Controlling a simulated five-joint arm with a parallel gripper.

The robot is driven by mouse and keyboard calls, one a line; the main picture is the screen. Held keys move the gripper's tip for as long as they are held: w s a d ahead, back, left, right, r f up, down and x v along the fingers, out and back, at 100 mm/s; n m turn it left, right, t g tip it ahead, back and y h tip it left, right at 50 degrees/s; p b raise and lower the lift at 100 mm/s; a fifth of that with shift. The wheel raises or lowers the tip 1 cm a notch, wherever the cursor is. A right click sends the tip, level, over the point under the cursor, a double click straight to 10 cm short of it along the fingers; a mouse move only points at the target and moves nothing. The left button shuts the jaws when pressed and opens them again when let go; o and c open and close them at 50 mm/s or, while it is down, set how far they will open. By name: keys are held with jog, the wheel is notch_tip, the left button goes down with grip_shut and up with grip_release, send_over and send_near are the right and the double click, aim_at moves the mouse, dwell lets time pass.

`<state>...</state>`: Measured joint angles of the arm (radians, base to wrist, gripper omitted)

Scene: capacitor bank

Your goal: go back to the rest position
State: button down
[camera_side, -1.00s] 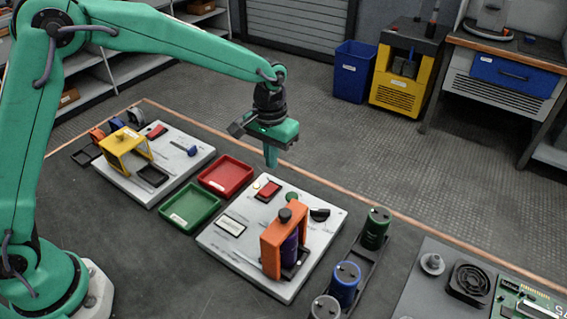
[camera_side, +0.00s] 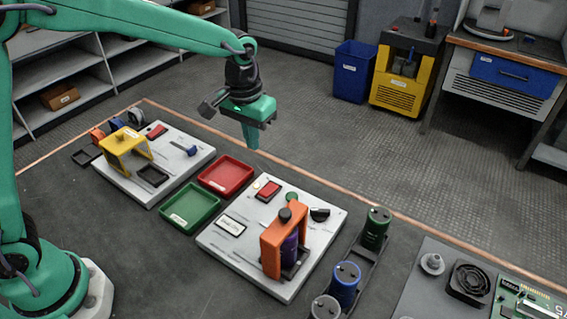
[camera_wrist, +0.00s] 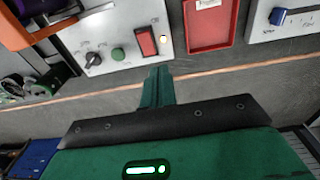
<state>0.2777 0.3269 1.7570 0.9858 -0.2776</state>
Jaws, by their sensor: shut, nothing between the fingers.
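My gripper (camera_side: 252,138) hangs in the air in the side view, pointing down above the far side of the table behind the red tray. Its green fingers are shut with nothing between them. In the wrist view, my gripper (camera_wrist: 157,82) shows as closed green fingers over the table edge, near a grey panel (camera_wrist: 122,33) and the red tray (camera_wrist: 208,25). Nothing touches it in either view.
The grey panel (camera_side: 230,248) carries an orange bracket (camera_side: 272,246) around a purple capacitor (camera_side: 289,250). The red tray (camera_side: 226,175) and green tray (camera_side: 190,207) lie left of it. A yellow bracket (camera_side: 122,140) stands farther left. A rack holds several capacitors, one green (camera_side: 375,228).

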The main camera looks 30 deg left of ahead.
jog(key=s+a+r+t, duration=0.2)
jog(key=s+a+r, duration=0.6)
jog(key=s+r, duration=0.15)
jog(key=s+a+t, duration=0.2)
jog(key=s+a, duration=0.2)
jog(key=s, duration=0.8)
jog(key=shift+s+a+f+t, duration=0.25)
jog(key=shift+a+f+t, duration=0.1)
jog(key=shift+t, duration=0.05)
